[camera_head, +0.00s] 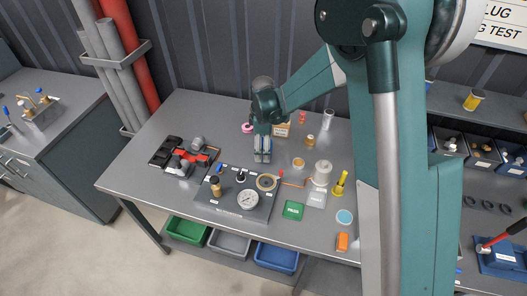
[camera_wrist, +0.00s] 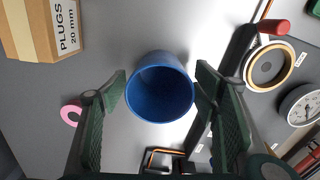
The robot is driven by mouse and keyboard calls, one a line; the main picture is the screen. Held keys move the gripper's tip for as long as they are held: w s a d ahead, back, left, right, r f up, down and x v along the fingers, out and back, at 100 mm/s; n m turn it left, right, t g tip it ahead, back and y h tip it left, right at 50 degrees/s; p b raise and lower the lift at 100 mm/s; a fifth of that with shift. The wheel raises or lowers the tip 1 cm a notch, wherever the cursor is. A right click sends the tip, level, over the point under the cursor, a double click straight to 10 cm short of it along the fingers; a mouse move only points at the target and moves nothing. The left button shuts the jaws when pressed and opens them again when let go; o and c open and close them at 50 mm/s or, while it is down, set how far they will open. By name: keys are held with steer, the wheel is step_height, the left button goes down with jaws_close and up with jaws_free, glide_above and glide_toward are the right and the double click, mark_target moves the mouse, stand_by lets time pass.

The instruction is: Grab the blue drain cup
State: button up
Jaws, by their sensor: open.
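The blue drain cup (camera_wrist: 160,88) stands in the wrist view with its round mouth facing the camera and looks empty. My gripper (camera_wrist: 160,95) is open, with one green padded finger on each side of the cup. There are visible gaps between the fingers and the cup wall. In the head view my gripper (camera_head: 262,154) points down over the back middle of the grey table (camera_head: 145,150). The cup cannot be made out there, as the gripper covers that spot.
A cardboard plugs box (camera_wrist: 45,28) and a pink ring (camera_wrist: 71,114) lie left of the cup. A panel with a pressure gauge (camera_head: 248,199) sits in front. A red and black tool set (camera_head: 184,157) lies left. Bare table shows around the cup.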

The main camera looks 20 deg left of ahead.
steer(key=shift+f, duration=0.9)
steer(key=shift+c, duration=0.3)
steer(key=c, duration=1)
